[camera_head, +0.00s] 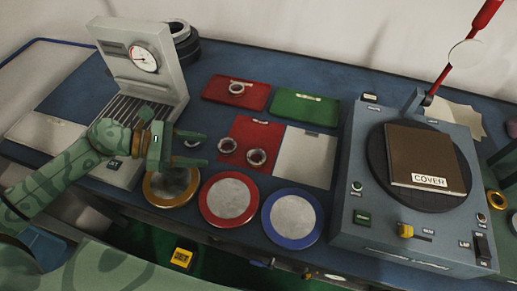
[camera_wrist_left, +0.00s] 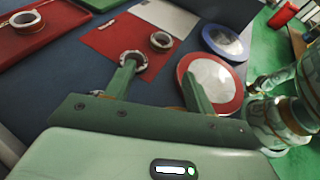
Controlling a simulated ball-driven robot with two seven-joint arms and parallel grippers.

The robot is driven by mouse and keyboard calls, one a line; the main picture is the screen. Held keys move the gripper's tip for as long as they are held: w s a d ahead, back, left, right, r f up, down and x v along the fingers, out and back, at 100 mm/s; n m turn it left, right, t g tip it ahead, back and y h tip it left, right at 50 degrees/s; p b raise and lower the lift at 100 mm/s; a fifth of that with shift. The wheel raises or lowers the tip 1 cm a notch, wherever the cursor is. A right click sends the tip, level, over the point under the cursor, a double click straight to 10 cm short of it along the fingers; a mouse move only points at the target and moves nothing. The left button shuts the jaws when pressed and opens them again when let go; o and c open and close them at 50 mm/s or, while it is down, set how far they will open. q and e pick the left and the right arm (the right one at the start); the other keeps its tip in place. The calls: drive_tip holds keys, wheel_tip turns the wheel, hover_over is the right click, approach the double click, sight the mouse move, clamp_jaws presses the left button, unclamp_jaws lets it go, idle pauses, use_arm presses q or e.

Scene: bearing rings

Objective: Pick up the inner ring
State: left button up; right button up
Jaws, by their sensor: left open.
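Two small metal rings lie on the front red mat (camera_head: 243,131): a left ring (camera_head: 228,145) and a right ring (camera_head: 256,157). A third ring (camera_head: 236,88) lies on the back red mat (camera_head: 212,88). I cannot tell which is the inner ring. My left gripper (camera_head: 204,150) is open, left of the front mat, with its fingers pointing right towards the left ring. In the left wrist view, one fingertip overlaps the nearer ring (camera_wrist_left: 133,57), partly hiding it; contact cannot be told. The farther ring (camera_wrist_left: 160,40) stands clear of the fingers.
Gold-rimmed (camera_head: 171,187), red-rimmed (camera_head: 229,201) and blue-rimmed (camera_head: 292,218) discs line the front edge. A grey press with a dial (camera_head: 145,60) stands left, near my arm. A grey machine with a brown cover (camera_head: 425,155) stands right. A green mat (camera_head: 303,107) lies behind.

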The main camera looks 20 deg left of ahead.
use_arm(q)
approach(263, 157)
drive_tip(key=shift+w+b, duration=0.2)
drive_tip(key=shift+b, duration=0.1)
drive_tip(key=x, duration=0.6)
drive_tip(key=shift+s+d+r+b, duration=0.15)
drive_tip(key=shift+s+r+b, duration=0.05)
drive_tip(key=shift+s+b, duration=0.1)
drive_tip(key=c, duration=0.8)
